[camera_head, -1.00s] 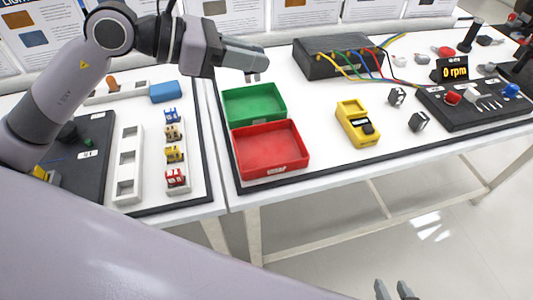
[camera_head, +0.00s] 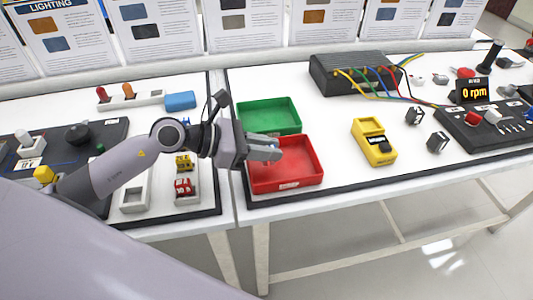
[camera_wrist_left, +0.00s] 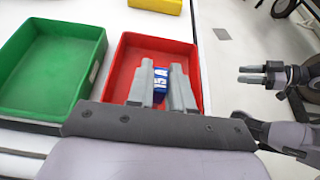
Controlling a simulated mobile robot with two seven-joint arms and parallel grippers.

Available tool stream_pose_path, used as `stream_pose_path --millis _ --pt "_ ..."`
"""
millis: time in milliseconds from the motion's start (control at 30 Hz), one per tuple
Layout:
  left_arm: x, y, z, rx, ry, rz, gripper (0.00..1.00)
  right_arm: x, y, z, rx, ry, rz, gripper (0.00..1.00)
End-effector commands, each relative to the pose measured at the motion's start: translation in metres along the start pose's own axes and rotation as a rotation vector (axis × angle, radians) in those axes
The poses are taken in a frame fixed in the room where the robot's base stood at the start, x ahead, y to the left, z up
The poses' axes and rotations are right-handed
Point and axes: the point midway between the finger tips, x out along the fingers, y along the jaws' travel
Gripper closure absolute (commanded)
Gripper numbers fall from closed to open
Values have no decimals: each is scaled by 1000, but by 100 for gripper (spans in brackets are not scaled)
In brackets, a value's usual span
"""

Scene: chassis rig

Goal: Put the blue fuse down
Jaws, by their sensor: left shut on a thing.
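My left gripper (camera_head: 264,148) is over the back part of the red tray (camera_head: 288,188). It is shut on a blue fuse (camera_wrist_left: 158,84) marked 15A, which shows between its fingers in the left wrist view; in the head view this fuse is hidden. In the wrist view the fuse appears inside the outline of the red tray (camera_wrist_left: 192,50); I cannot tell whether it touches the tray floor. The green tray (camera_head: 270,117) stands right behind the red one and looks empty. My right gripper (camera_wrist_left: 262,73) shows in the wrist view, empty, fingers apart, off the table.
A fuse rack holding a yellow fuse (camera_head: 184,162) and a red fuse (camera_head: 184,187) stands left of the trays, partly behind my left arm. A yellow meter (camera_head: 373,142) is right of them. A black box with coloured cables (camera_head: 350,72) is behind. Table between tray and meter is clear.

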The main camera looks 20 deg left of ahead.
Motion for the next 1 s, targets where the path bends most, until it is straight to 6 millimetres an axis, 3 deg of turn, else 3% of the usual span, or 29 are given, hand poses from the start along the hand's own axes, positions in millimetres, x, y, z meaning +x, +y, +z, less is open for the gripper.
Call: stream_pose_path --millis 100,500,533,600,1000 --pt "5 0 -13 -1 0 1 100 2 -1 3 2 -1 -2 57" --pt "7 0 -18 2 0 1 100 4 -2 4 4 1 -3 57" --pt "7 0 -18 2 0 1 76 4 -2 4 4 1 -3 57" --pt "7 0 -17 2 1 1 54 3 -2 3 5 1 -4 57" --pt "4 0 -11 2 0 1 54 0 -2 -2 4 2 -3 57"
